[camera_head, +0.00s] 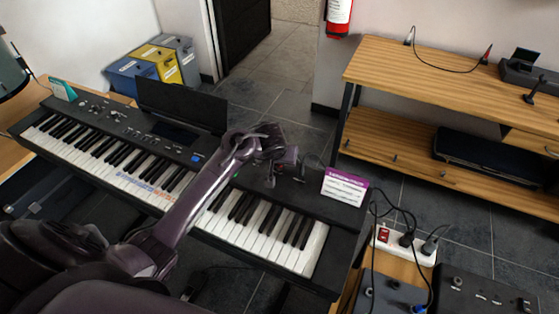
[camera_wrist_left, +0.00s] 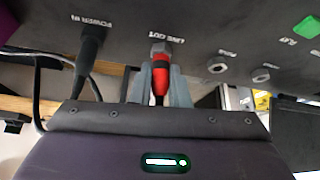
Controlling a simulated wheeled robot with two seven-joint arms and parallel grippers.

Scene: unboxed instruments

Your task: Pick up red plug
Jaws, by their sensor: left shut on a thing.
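The red plug (camera_wrist_left: 161,72) is at the socket marked LINE OUT on the dark panel of the keyboard (camera_head: 262,230). Its metal end meets the panel there; I cannot tell how deep it sits. My left gripper (camera_wrist_left: 160,86) is shut on the plug, one grey finger on each side. In the head view my left arm reaches over the keyboard to its back edge, where the fingers and plug are hidden. My right gripper is not in view.
A black cable (camera_wrist_left: 92,50) goes into POWER IN, left of the plug. Empty sockets (camera_wrist_left: 217,66) lie to the right. A purple-and-white card (camera_head: 344,188) stands on the keyboard. A wooden shelf (camera_head: 440,75) holds another cable with a red-marked end (camera_head: 486,54). A power strip (camera_head: 405,245) is right.

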